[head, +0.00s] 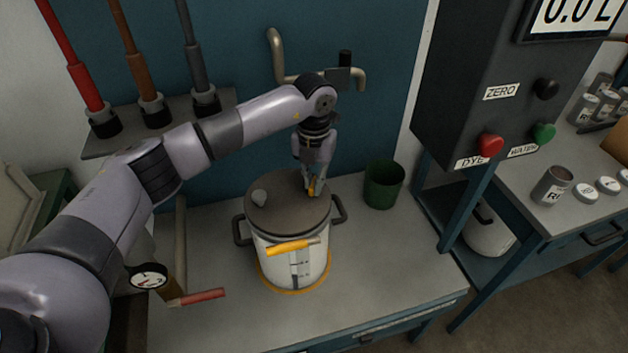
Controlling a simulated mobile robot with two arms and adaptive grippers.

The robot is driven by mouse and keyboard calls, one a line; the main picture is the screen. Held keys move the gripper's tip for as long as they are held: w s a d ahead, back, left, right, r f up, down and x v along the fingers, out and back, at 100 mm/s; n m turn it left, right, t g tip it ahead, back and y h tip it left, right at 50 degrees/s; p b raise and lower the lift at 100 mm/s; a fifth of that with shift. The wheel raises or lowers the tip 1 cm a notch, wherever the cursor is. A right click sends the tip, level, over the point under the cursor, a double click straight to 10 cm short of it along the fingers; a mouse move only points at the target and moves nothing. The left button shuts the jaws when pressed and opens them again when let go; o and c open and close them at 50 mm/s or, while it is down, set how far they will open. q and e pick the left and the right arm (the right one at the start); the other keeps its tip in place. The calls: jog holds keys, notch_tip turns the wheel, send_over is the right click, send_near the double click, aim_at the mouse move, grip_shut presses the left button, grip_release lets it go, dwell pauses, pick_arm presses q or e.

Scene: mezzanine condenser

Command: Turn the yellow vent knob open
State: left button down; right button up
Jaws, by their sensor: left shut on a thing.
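A white pot (268,247) with a dark brown lid (283,215) and two dark side handles stands on the grey bench inside a yellow ring. My left gripper (313,191) comes down from above at the right rear part of the lid. It is shut on a small yellow knob (312,187), mostly hidden between its fingers. A yellow bar handle (290,247) crosses the pot's front above a level scale. A round grey knob (259,197) sits on the left of the lid. My right gripper is not in view.
A green cup (383,184) stands right of the pot. A gauge (149,276) and a red lever (204,296) are at the front left. A dark dispenser box (480,90) with red and green buttons is at right. The bench's right front is clear.

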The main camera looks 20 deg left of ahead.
pick_arm(q)
jog(key=n, duration=0.6)
jog(key=shift+n, duration=0.3)
dwell(0.5)
jog(key=c, duration=1.6)
grip_release()
jog(key=shift+c, duration=0.2)
jog(key=shift+r, duration=0.2)
notch_tip(320, 180, up, 12)
jog(key=shift+f, duration=0.2)
